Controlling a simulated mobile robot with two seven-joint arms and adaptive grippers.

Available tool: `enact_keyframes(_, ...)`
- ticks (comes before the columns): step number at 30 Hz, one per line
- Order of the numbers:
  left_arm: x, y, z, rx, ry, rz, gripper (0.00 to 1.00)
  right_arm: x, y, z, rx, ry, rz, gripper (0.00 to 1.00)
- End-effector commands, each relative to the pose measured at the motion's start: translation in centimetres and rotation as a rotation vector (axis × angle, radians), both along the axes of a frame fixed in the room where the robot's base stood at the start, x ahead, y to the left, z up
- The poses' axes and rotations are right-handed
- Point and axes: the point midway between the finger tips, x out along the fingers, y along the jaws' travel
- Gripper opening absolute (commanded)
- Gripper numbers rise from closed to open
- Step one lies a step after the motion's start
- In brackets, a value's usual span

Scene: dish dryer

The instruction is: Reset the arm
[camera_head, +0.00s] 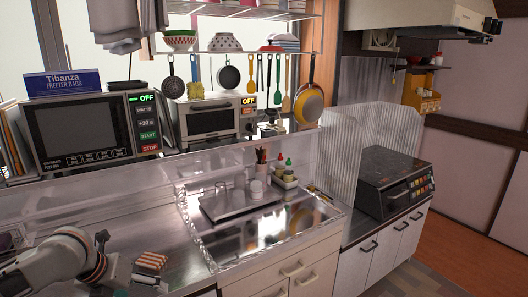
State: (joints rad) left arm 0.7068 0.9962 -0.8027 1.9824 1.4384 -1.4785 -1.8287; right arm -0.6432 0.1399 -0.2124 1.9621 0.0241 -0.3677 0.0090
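My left arm comes in at the lower left corner, over the metal counter. Its white and grey links show, and my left gripper (115,278) is at the bottom edge, partly cut off and partly hidden by the arm. I cannot tell whether its fingers are open or shut. A small orange-and-white striped object (151,261) is just right of it; I cannot tell whether they touch. My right arm and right gripper are out of view.
A microwave (75,132) and a toaster oven (210,120) stand behind the counter. Utensils hang above.

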Motion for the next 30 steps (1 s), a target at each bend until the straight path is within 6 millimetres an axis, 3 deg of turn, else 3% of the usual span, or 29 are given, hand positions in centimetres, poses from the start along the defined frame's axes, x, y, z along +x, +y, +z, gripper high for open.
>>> enact_keyframes(9,-1.9,-10.0,-8.4,-0.492,0.080,0.481,0.75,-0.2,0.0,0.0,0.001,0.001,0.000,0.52)
enact_keyframes(15,-4.7,-14.0,-12.7,-0.845,0.179,0.866,0.75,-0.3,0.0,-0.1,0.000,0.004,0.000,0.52)
enact_keyframes(21,-8.8,-15.1,-16.7,-1.172,0.287,1.269,0.75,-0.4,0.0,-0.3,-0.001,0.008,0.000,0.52)
enact_keyframes(30,-17.5,-12.7,-21.9,-1.556,0.381,1.811,0.75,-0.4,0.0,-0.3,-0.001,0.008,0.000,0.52)
